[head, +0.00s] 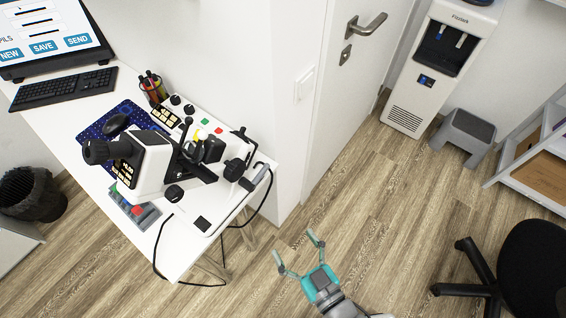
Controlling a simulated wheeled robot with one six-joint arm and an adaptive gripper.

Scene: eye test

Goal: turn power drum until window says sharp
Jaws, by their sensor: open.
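A white and black optical instrument (150,172) stands on the white desk. A small dark window (124,172) with yellowish marks is on its left side; the writing is too small to read. Black round knobs show on the instrument, one low on its front (174,193) and one on its right side (236,170). I cannot tell which is the power drum. My gripper (292,244) is open and empty over the floor, to the right of the desk and apart from the instrument.
The desk (182,262) also carries a keyboard (63,88), a mouse (115,124) and a pen cup (153,89). A black cable hangs off its front. A white wall corner stands behind the desk. An office chair (530,265) is at right; the floor between is clear.

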